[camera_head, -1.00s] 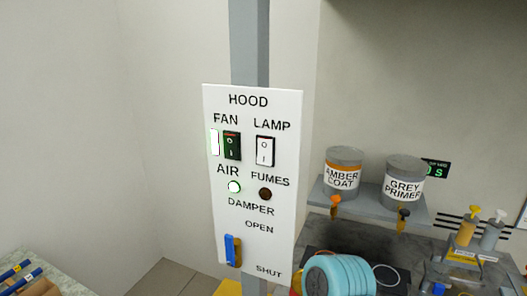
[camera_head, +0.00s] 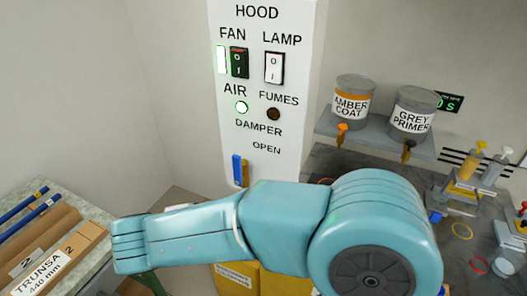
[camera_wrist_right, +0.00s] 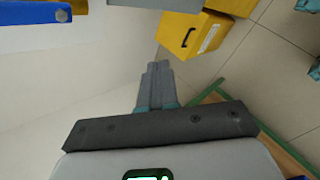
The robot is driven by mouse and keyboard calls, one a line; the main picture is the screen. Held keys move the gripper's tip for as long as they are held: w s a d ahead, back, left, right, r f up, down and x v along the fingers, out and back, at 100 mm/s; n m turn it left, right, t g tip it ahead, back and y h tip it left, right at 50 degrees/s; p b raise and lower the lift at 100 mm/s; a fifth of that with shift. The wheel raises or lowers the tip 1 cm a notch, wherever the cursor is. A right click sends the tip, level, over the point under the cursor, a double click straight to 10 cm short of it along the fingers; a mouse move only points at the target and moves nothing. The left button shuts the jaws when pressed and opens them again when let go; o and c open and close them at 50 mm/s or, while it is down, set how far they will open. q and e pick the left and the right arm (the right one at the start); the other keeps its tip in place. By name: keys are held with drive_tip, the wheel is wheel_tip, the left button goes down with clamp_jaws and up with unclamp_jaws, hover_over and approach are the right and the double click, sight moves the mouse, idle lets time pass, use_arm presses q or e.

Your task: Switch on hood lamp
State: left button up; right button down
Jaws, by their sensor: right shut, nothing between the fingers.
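The white hood panel (camera_head: 288,120) fills the upper middle of the head view. Under LAMP is a white rocker switch (camera_head: 274,67) marked O above and I below; which end is pressed I cannot tell. My teal right arm crosses in front of the panel's lower end and hides it, including the SHUT label. In the right wrist view my right gripper (camera_wrist_right: 157,66) has its grey fingers together, with nothing between them, apart from the switch. In the head view I cannot make out its fingertips. My left gripper is not in view.
The dark green FAN switch (camera_head: 239,62) sits left of the lamp switch, beside a lit strip. The AIR light (camera_head: 242,107) glows; the FUMES light (camera_head: 273,114) is dark. The blue damper handle (camera_head: 237,169) is just above my arm. A shelf (camera_head: 380,137) with two cans stands right.

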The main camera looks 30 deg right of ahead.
sight(272, 79)
drive_tip(key=s+r+m+t+h, duration=0.1)
drive_tip(key=s+r+m+h, duration=0.1)
drive_tip(key=r, duration=0.8)
drive_tip(key=s+d+r+m+t+h, duration=0.1)
drive_tip(key=s+r, duration=0.3)
drive_tip(key=r, duration=0.6)
drive_tip(key=s+d+r+m+t+h, duration=0.1)
drive_tip(key=s+r+m+t+h, duration=0.1)
drive_tip(key=r, duration=0.8)
drive_tip(key=shift+s+r+m+h, duration=0.25)
drive_tip(key=shift+s+m+h, duration=0.35)
drive_tip(key=shift+s+h, duration=0.2)
drive_tip(key=shift+w+d, duration=0.1)
drive_tip(key=p+x, duration=0.2)
drive_tip(key=x, duration=1.1)
drive_tip(key=shift+w+d+p, duration=0.1)
drive_tip(key=shift+d+p, duration=0.1)
drive_tip(key=shift+p, duration=0.2)
drive_tip(key=shift+w+d, duration=0.2)
